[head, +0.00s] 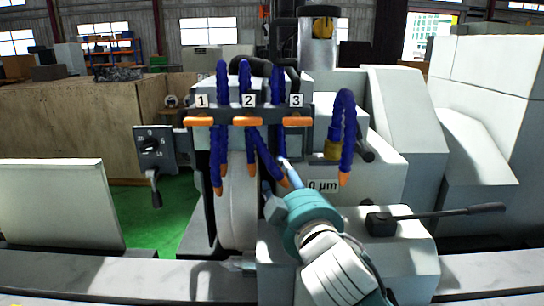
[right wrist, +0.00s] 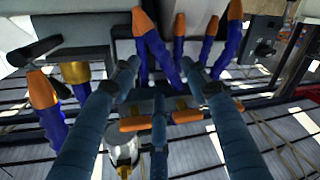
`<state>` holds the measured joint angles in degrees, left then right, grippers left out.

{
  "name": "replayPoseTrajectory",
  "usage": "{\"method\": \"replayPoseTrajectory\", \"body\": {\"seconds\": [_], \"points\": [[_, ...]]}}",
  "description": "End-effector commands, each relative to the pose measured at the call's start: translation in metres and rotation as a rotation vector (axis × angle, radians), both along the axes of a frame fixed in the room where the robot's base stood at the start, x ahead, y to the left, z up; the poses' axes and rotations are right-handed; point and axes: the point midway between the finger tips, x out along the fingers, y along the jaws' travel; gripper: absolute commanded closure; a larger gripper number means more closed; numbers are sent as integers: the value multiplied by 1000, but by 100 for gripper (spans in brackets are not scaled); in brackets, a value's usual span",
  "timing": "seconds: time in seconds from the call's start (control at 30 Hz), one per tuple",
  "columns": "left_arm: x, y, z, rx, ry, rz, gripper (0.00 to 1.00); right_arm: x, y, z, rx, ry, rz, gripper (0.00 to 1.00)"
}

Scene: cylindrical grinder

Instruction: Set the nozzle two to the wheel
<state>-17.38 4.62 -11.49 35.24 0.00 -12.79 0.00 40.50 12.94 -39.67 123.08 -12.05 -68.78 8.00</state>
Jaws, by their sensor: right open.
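The grinding wheel (head: 238,205) is a pale upright disc, seen nearly edge-on in the head view. Below label 2 (head: 249,100), a blue segmented hose with an orange tip, nozzle two (head: 268,160), slants down to the right, its tip apart from the wheel. A second hose from there (head: 252,150) hangs nearly straight. In the right wrist view the slanted hose (right wrist: 158,50) runs beyond and between my fingertips. My right gripper (head: 281,180) is open, its fingers (right wrist: 165,80) spread near this hose, empty. Whether they touch it cannot be told. My left gripper is out of view.
Nozzle one's hoses (head: 216,150) hang at the left; nozzle three's hose (head: 280,135) is partly hidden by my gripper. Orange levers (head: 245,121) line the manifold. A thicker blue hose (head: 347,135) hangs at right. A black lever (head: 440,214) sticks out over the machine table.

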Motion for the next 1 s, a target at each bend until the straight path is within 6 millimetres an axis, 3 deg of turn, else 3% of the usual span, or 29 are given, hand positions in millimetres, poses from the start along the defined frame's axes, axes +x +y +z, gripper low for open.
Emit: {"method": "replayPoseTrajectory", "body": {"seconds": [0.3,0.5,0.97,1.0], "points": [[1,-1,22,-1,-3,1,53,58,13,4,-2,0,-3,55],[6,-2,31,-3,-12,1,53,84,19,2,-1,1,-2,55],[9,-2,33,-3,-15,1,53,95,22,0,0,0,-1,55],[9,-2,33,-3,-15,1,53,95,22,0,0,0,-1,63]]}}
